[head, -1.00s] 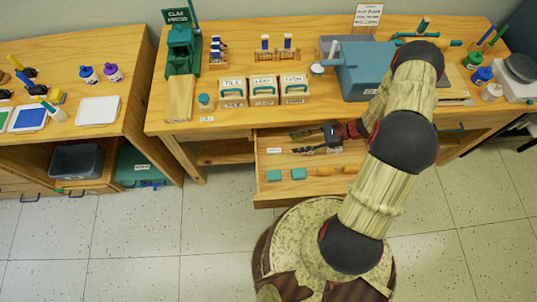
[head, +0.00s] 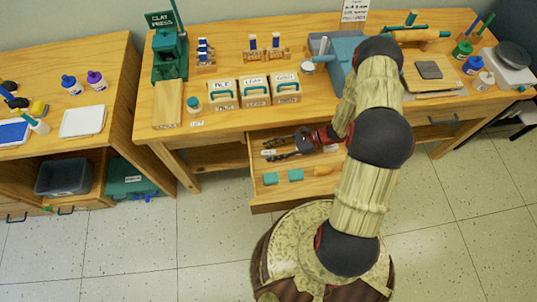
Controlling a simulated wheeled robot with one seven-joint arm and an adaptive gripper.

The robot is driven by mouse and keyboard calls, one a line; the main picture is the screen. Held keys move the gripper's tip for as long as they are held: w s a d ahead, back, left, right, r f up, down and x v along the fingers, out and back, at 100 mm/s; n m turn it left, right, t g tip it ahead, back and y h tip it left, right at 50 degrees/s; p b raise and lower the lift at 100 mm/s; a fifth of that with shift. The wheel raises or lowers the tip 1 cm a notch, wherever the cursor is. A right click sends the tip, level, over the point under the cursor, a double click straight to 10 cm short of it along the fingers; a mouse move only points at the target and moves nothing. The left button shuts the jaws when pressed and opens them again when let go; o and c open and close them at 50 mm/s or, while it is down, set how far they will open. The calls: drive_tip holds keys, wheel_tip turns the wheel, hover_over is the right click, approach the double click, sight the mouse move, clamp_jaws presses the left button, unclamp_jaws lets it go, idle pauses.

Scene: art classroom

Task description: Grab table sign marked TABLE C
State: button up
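I cannot make out a sign reading TABLE C. A white text sign (head: 355,10) stands at the back of the workbench, cut by the top edge, its words too small to read. Small white labels (head: 268,152) lie in the open drawer (head: 345,182), also unreadable. My gripper (head: 268,149) is over the left part of this drawer, its dark fingers pointing left and spread apart. I see nothing held between them. My arm hides the drawer's right part and some of the workbench.
The workbench (head: 215,118) carries a green clay press (head: 168,58), three labelled boxes (head: 255,92) and a blue machine (head: 340,60). Teal blocks (head: 283,177) and an orange-handled tool (head: 323,171) lie in the drawer. A second table (head: 60,125) stands left. Floor in front is clear.

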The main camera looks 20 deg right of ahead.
drive_tip(key=c, duration=0.3)
drive_tip(key=c, duration=0.6)
drive_tip(key=shift+r, duration=0.15)
